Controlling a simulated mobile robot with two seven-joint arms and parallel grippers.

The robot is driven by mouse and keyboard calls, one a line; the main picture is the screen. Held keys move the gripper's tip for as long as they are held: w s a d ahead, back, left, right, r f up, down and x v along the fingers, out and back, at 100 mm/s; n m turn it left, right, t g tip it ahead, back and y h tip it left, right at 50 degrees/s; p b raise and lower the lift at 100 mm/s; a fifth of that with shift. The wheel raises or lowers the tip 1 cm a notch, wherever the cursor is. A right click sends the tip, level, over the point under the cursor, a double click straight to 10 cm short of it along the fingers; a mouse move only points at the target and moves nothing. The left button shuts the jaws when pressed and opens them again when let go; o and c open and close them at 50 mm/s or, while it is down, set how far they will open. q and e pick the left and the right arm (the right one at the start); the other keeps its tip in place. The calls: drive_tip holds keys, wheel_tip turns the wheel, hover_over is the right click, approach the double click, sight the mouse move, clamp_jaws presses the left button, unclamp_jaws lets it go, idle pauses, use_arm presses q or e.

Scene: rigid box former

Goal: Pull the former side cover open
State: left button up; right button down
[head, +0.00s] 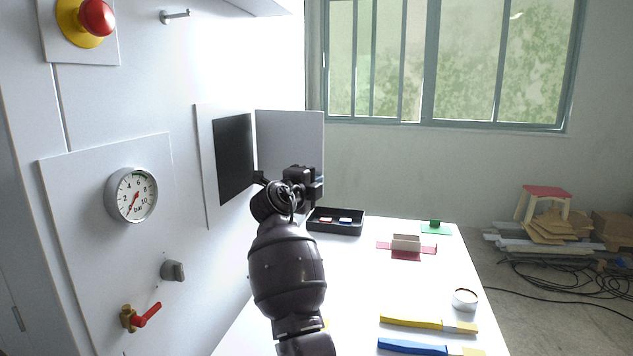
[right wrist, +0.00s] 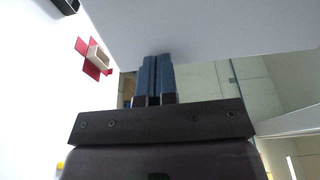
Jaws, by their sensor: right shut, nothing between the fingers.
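The former side cover (head: 290,135) is a flat light grey panel standing out from the white machine wall, swung away from a dark opening (head: 234,158). My right gripper (head: 304,180) is at the cover's lower part in the head view; its fingertips are hard to make out there. In the right wrist view, the shut blue-grey fingers (right wrist: 155,80) are together and empty. Their tips are at the edge of the pale cover (right wrist: 205,28); I cannot tell whether they touch. My left gripper is out of view.
A pressure gauge (head: 131,195), grey knob (head: 173,271) and red-handled valve (head: 141,317) are on the wall. A white table (head: 345,280) holds a black tray (head: 335,229), a box on a red blank (head: 406,243), a tin (head: 465,299) and brushes (head: 428,324).

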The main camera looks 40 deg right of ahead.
drive_tip(key=shift+w+d, duration=0.1)
drive_tip(key=shift+d, duration=0.05)
idle(0.5)
drive_tip(key=w+d+n+t+y, duration=0.4)
drive_tip(key=d+t, duration=0.1)
drive_tip(key=d, duration=0.3)
drive_tip(key=shift+w, duration=0.4)
idle(0.4)
drive_tip(key=shift+s+a+p, duration=0.1)
drive_tip(key=shift+a+p, duration=0.05)
drive_tip(key=shift+p, duration=0.15)
